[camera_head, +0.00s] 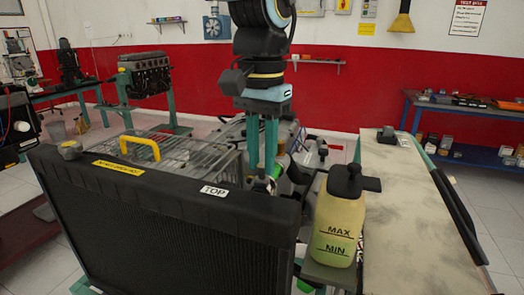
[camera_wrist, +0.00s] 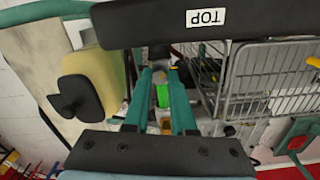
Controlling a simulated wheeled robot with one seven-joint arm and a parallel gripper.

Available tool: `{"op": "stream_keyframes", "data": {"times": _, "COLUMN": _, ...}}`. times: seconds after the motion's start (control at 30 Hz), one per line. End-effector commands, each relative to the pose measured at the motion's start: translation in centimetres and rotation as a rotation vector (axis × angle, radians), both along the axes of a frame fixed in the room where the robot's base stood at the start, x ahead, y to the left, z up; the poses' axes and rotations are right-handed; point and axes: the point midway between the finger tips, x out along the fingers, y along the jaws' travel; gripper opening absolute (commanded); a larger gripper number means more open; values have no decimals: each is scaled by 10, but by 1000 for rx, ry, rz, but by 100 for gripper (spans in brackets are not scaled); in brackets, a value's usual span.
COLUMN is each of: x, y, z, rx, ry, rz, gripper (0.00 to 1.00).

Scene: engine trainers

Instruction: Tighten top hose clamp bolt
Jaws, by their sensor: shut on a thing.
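My gripper (camera_head: 264,176) points straight down just behind the radiator (camera_head: 165,225), close to its "TOP" label. In the wrist view my gripper's two teal fingers (camera_wrist: 160,73) converge beside the radiator's top edge (camera_wrist: 270,18). They are shut on a small part at their tips, low behind the radiator, where the top hose clamp bolt appears to be. The bolt itself is too small and too covered by the fingers to make out. A dark hose-like piece (camera_wrist: 159,52) shows just beyond the fingertips. A bright green part (camera_wrist: 162,97) shows between the fingers, farther down.
A coolant bottle (camera_head: 338,215) marked MAX and MIN stands close right of my gripper. A wire cage with a yellow handle (camera_head: 140,146) lies behind the radiator to the left. A long light panel (camera_head: 415,215) runs along the right. A blue bench (camera_head: 470,110) stands farther back.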

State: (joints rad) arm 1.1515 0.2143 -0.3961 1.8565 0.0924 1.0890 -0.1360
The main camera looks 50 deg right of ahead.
Motion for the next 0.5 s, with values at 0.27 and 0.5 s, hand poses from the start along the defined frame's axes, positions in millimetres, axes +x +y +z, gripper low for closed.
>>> {"op": "stream_keyframes", "data": {"times": 0.27, "x": 0, "y": 0, "z": 2, "rx": 0, "ry": 0, "rz": -263, "gripper": 0}}
{"op": "stream_keyframes", "data": {"times": 0.5, "x": 0, "y": 0, "z": 2, "rx": 0, "ry": 0, "rz": -485, "gripper": 0}}
